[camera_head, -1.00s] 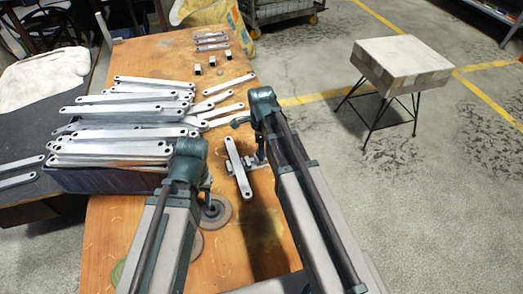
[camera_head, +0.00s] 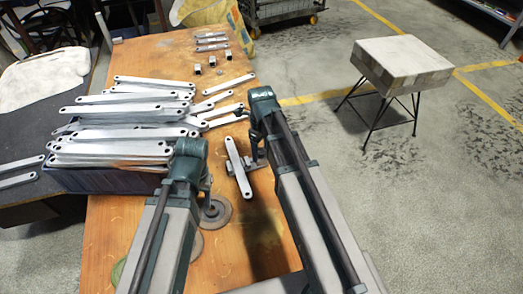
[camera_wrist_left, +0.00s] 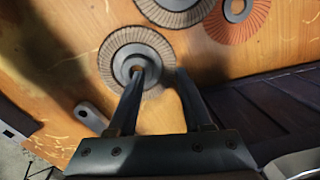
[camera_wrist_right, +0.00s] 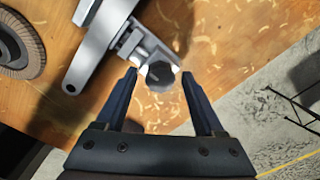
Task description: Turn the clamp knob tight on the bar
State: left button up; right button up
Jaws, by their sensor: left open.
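The bar (camera_head: 238,168) is a flat silver bracket on the wooden table, with a small metal clamp (camera_head: 253,166) across it. My left gripper (camera_wrist_left: 160,71) is open and empty above a grey abrasive disc (camera_wrist_left: 112,70).
Many silver brackets (camera_head: 120,150) are piled on a dark crate (camera_head: 110,180) at the left. Small metal blocks (camera_head: 198,69) and bars (camera_head: 211,40) lie at the table's far end. A reddish disc (camera_wrist_left: 262,15) lies near the grey one. A stool (camera_head: 400,65) stands right.

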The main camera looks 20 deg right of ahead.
dwell(0.5)
jog(key=n, duration=1.8)
grip_shut()
dwell(0.4)
